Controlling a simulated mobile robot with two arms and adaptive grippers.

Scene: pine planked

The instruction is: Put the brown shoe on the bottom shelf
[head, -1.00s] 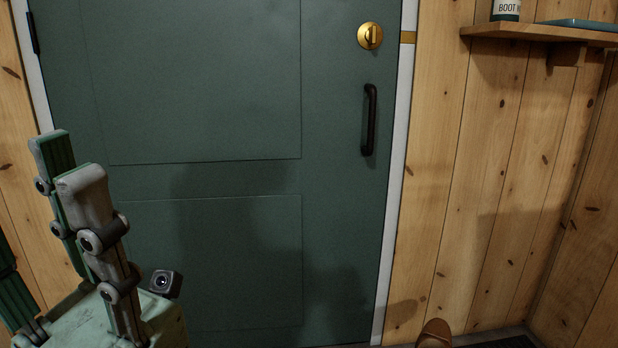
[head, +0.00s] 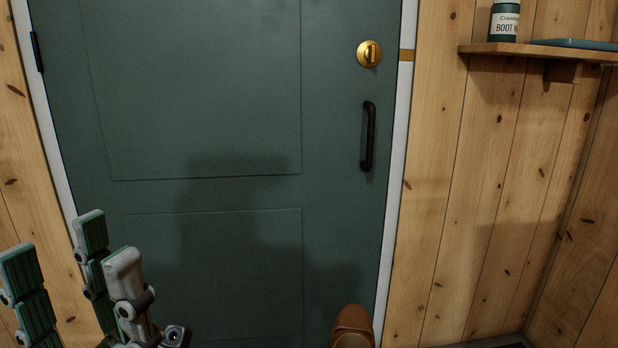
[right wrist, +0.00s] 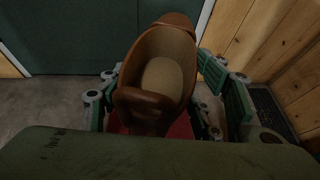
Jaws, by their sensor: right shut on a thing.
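The brown shoe (head: 352,328) shows at the bottom edge of the head view, in front of the door, with only its rounded end in sight. In the right wrist view the shoe (right wrist: 165,75) is seen from its open side, with a tan inside. My right gripper (right wrist: 162,92) is shut on it, green fingers on both sides. My left gripper (head: 62,250) is at the lower left of the head view, open and empty, with its fingers upward and apart. No low shelf shows in these views.
A green door (head: 230,120) with a black handle (head: 368,136) and a brass lock (head: 369,53) fills the middle. A wooden wall shelf (head: 485,48) at upper right bears a tin (head: 504,22) and a flat blue thing (head: 580,43). A dark mat (right wrist: 272,108) lies at right.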

